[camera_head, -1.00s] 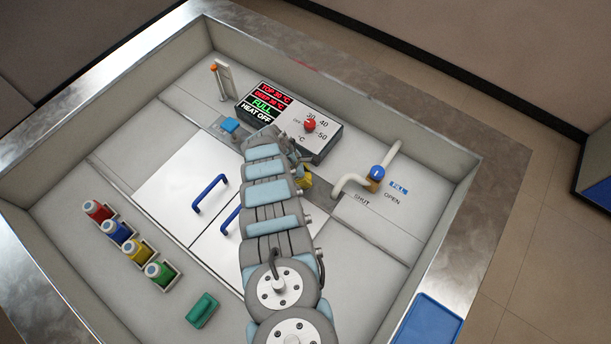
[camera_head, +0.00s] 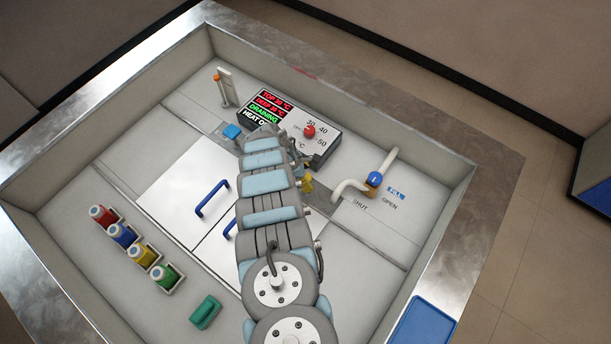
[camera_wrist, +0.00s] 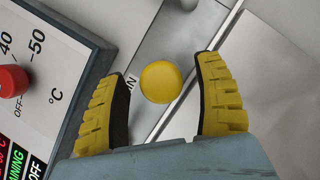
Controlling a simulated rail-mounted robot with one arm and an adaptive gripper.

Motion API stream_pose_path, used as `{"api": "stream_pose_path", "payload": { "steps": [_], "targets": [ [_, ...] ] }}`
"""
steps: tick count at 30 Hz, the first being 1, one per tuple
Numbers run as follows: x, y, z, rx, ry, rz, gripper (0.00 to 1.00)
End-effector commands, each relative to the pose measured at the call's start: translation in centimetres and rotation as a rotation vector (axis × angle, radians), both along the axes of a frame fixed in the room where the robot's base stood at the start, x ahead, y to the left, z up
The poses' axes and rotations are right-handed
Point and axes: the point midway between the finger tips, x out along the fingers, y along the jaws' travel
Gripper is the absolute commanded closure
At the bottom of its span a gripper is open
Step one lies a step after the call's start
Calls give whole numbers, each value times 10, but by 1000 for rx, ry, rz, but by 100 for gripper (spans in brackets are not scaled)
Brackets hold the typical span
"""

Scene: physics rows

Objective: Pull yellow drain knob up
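The round yellow drain knob (camera_wrist: 160,82) shows in the wrist view between my two yellow-padded fingers, above a grey metal strip. My gripper (camera_wrist: 164,68) is open, with a clear gap on both sides of the knob. In the head view a small yellow part (camera_head: 307,184) shows just right of my arm; I cannot tell there whether it is the knob or a finger pad. My arm hides most of the gripper in that view. The control box display (camera_head: 267,106) has a green line reading DRAINING.
The control box with its red dial (camera_head: 309,131) stands close beside my gripper. A pipe with a blue-topped valve (camera_head: 375,179) is to the right. Blue handles (camera_head: 213,198) rise from white panels on the left.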

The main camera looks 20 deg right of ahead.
Motion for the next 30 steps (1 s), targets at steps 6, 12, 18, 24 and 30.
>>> {"api": "stream_pose_path", "payload": {
  "steps": [6,12,18,24,30],
  "targets": [
    [0,1,0,1,0,1,32],
    [1,2,4,0,-1,1,32],
    [4,6,16,-1,-2,2,32],
    [4,12,30,2,-1,0,32],
    [6,19,46,1,-2,2,32]
  ]
}}
